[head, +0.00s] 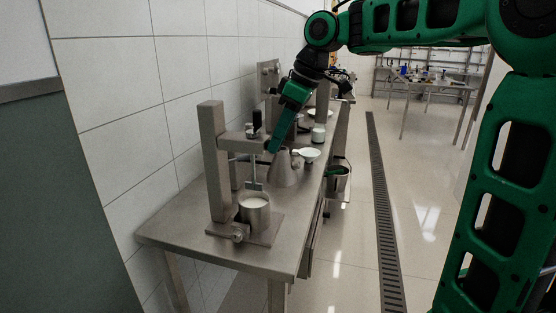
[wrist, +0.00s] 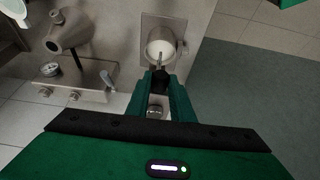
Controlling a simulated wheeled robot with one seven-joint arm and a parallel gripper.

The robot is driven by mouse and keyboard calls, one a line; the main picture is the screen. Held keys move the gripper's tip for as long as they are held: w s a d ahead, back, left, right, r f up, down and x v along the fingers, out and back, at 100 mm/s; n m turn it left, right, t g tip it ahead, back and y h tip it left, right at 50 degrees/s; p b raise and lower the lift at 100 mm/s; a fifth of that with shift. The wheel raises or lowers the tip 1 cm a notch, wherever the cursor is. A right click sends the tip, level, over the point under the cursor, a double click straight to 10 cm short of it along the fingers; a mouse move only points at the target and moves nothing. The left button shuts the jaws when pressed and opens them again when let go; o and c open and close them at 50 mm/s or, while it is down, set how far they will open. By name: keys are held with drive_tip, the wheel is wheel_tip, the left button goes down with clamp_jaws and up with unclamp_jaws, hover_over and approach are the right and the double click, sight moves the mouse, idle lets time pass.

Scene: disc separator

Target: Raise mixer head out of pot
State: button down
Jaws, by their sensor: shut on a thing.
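The mixer head (head: 240,140) is a grey metal arm on an upright post, with a black motor (head: 257,124) and a thin shaft running down to a small plate. The steel pot (head: 255,216) stands on the base plate below and holds something white. In the head view the small plate (head: 254,186) shows at about the pot's rim; I cannot tell whether it is clear of it. My gripper (head: 271,148) is shut on the mixer head at its right end.
A metal cone (head: 284,170) stands on the steel bench just behind the mixer. White dishes (head: 308,155) and a jar (head: 318,133) sit farther back. A tiled wall is at left. A bucket (head: 337,180) hangs at the bench's right side; the floor there is open.

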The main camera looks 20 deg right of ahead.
drive_tip(key=shift+w+r, duration=0.1)
drive_tip(key=shift+r, duration=0.5)
drive_tip(key=c, duration=1.5)
unclamp_jaws()
drive_tip(key=shift+c, duration=0.2)
